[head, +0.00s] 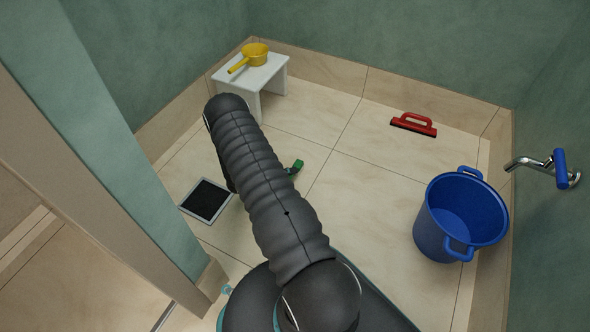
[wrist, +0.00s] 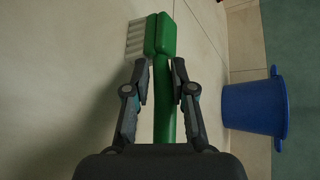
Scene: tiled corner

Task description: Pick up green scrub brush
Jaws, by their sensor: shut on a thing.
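The green scrub brush (wrist: 165,85) shows in the wrist view with its green head and pale bristles (wrist: 136,38) beyond my fingertips. Its handle runs back between the two fingers of my gripper (wrist: 161,75), which is shut on it. In the head view a small green part of the brush (head: 295,167) shows just right of my arm. The rest of the brush and my gripper are hidden behind the arm there. I cannot tell whether the brush touches the floor.
A blue bucket (head: 430,222) stands at the right, below a wall tap (head: 560,168). A red-handled tool (head: 414,124) lies near the back wall. A white stool (head: 275,75) bears a yellow dipper (head: 255,54). A dark floor drain (head: 206,200) lies left of my arm. Middle floor is clear.

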